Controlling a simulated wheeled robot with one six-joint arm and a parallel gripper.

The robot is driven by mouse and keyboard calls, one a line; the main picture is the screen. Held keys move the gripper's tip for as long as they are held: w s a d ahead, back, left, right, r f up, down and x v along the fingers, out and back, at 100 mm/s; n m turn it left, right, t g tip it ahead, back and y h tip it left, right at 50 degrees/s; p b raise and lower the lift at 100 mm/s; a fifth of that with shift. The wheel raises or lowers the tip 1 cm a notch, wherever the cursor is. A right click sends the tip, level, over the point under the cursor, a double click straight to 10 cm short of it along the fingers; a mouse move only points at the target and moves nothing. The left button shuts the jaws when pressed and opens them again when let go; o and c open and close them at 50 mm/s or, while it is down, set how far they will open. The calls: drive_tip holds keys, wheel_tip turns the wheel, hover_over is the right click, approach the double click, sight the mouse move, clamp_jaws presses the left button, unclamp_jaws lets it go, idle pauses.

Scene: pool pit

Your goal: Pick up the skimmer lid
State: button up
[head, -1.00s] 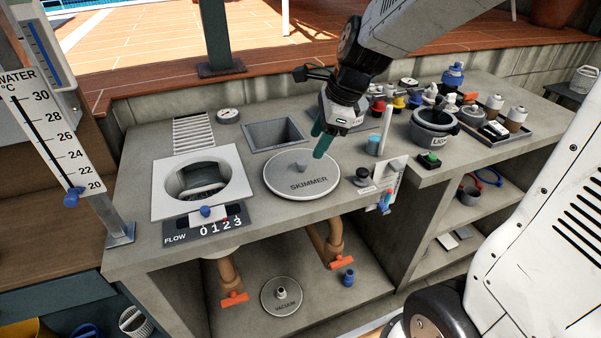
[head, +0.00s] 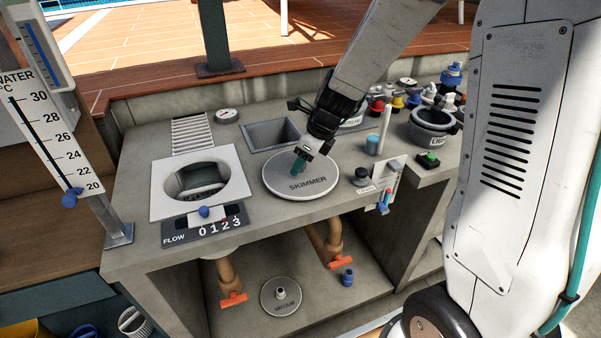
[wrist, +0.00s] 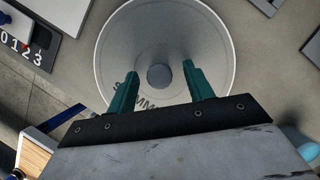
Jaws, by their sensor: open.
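The skimmer lid (head: 318,187) is a round grey disc marked SKIMMER, lying flat on the concrete counter right of the square skimmer opening. In the wrist view the lid (wrist: 210,30) shows a small round knob (wrist: 160,77) at its middle. My gripper (head: 298,165) is over the lid with its teal fingers pointing down. In the wrist view my gripper (wrist: 160,68) is open, with one finger on each side of the knob. I cannot tell how far the fingertips are above the lid. In the head view the gripper hides the knob.
The square skimmer opening (head: 158,195) is left of the lid, with the flow counter (head: 204,228) in front. A recessed grey basin (head: 262,138) lies behind. A black knob (head: 362,174) and a clear tube with blue (head: 373,144) stand to the right. A vacuum plate (head: 268,306) lies on the shelf below.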

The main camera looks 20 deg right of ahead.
clamp_jaws()
drive_tip(key=shift+r, duration=0.2)
